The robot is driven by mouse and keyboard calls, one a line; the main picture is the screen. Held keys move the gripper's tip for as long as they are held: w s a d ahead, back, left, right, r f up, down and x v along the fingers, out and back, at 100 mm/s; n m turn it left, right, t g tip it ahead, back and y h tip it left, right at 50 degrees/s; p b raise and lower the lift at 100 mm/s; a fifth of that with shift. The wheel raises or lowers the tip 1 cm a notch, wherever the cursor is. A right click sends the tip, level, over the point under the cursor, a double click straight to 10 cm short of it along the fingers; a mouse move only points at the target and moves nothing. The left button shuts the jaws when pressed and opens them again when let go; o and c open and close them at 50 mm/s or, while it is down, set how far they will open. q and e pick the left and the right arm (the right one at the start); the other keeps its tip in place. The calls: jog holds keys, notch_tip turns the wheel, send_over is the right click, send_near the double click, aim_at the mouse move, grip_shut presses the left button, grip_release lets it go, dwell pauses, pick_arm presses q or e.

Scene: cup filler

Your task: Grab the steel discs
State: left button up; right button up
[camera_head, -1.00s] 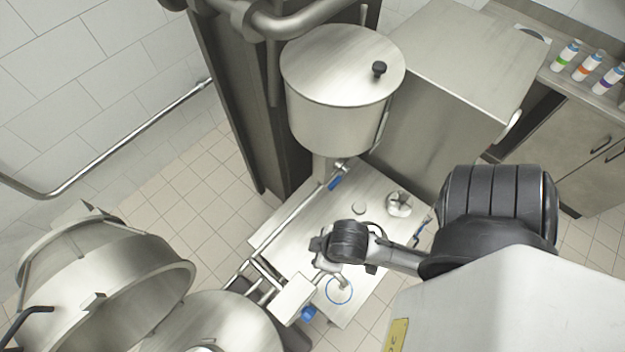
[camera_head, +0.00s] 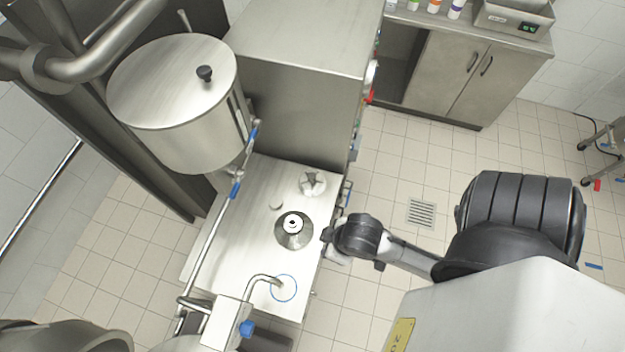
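A round slotted steel disc (camera_head: 312,184) lies on the steel worktop (camera_head: 245,215) of the filler, near its back right. A smaller plain steel disc (camera_head: 276,206) lies to its left. A round steel piece (camera_head: 284,239) with a white ring and dark centre on top sits just in front of them. My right gripper (camera_head: 329,244) is at the worktop's right edge, beside the round piece and apart from both discs. Its fingers are small and partly hidden by the wrist, so I cannot tell whether they are open. My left gripper is not in view.
A lidded steel hopper (camera_head: 178,105) stands at the back left, and a large steel cabinet (camera_head: 300,90) behind the worktop. A bent spout (camera_head: 262,279) stands near a blue circle (camera_head: 284,288) at the front.

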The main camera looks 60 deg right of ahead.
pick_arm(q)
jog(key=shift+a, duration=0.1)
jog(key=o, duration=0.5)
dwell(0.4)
